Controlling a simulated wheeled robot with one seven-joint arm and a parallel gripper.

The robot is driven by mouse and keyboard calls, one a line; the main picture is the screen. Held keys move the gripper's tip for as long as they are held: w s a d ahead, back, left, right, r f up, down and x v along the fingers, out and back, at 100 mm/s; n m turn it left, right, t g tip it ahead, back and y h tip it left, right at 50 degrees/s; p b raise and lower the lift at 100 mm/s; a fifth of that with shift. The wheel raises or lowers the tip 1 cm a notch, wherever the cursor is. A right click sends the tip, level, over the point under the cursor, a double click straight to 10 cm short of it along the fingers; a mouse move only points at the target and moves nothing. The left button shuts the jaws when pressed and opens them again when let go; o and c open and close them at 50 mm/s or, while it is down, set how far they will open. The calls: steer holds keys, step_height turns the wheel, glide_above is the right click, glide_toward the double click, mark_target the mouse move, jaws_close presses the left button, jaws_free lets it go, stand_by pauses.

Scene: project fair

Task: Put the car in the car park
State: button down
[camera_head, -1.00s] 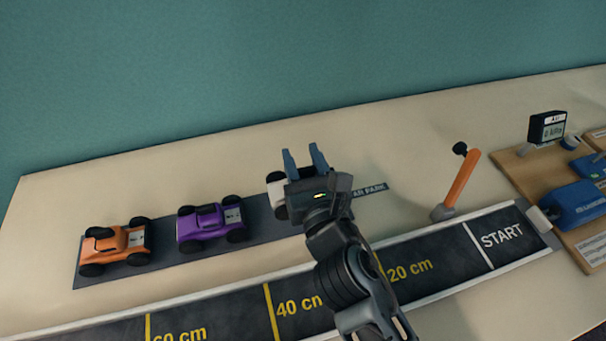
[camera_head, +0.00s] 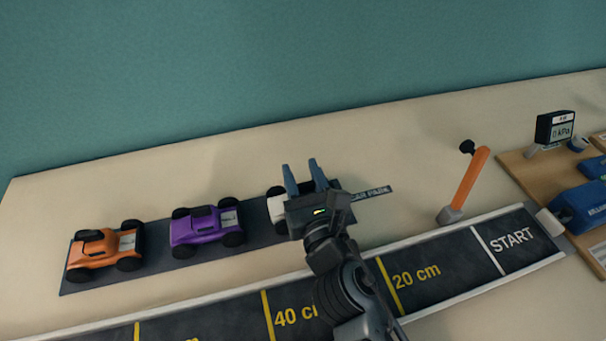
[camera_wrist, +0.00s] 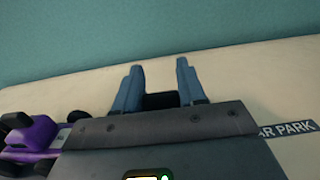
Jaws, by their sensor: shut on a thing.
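A white car (camera_head: 275,206) with dark wheels is mostly hidden behind my gripper (camera_head: 304,176), at the right part of the dark car park strip (camera_head: 253,229). The gripper's blue fingers are shut on it; a dark part shows between them in the wrist view (camera_wrist: 160,101). Whether its wheels touch the strip is hidden. The "CAR PARK" label (camera_head: 372,192) is just right of my gripper. A purple car (camera_head: 205,229) and an orange car (camera_head: 103,252) stand in a row on the strip to the left.
A track (camera_head: 435,282) with distance marks and START runs along the front. An orange lever (camera_head: 468,185) stands upright behind it. A wooden board (camera_head: 515,167) with a gauge (camera_head: 555,130) and blue parts is at the right. Bare table lies behind the strip, before the teal wall.

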steer(key=c, duration=0.7)
jaws_free()
steer(key=shift+d+f, duration=0.1)
steer(key=shift+f, duration=0.65)
steer(key=shift+o, duration=0.2)
steer(key=shift+r+p, duration=0.4)
steer(key=shift+r, duration=0.1)
steer(key=v, duration=0.3)
steer(key=b+v, duration=0.1)
steer(key=v, duration=0.3)
steer(key=b+v, duration=0.1)
steer(key=v, duration=0.3)
steer(key=shift+r, duration=0.3)
steer(key=shift+s+d+r, duration=0.1)
steer(key=shift+s+r, duration=0.05)
steer(key=shift+s, duration=0.3)
